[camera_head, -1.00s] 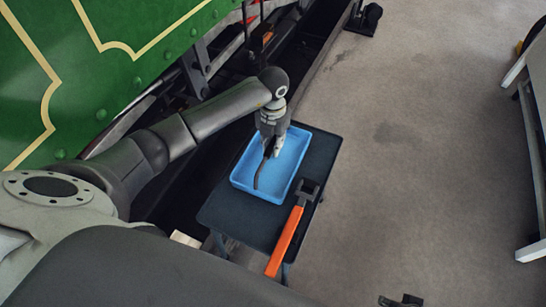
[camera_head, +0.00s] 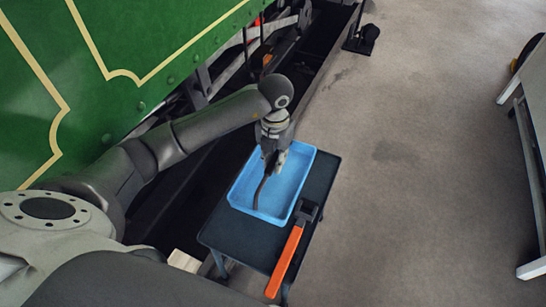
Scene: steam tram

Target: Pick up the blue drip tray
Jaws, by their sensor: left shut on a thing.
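The blue drip tray (camera_head: 289,196) is a shallow rectangular tray over the small dark table (camera_head: 228,234). A dark curved strip (camera_head: 260,190), which looks like its handle, rises from the middle of the near end toward my left gripper (camera_head: 274,166). My left gripper points down over the tray and is shut on this strip. The gripper hides the far part of the strip and part of the tray's far edge. I cannot tell whether the tray's bottom touches the table. My right gripper is out of view.
An orange-handled tool with a dark head (camera_head: 287,258) lies along the table's near right side. The green tram side (camera_head: 110,110) is close on the left, above a dark pit. Grey floor (camera_head: 420,170) is open on the right, with a pale bench (camera_head: 528,130) at the edge.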

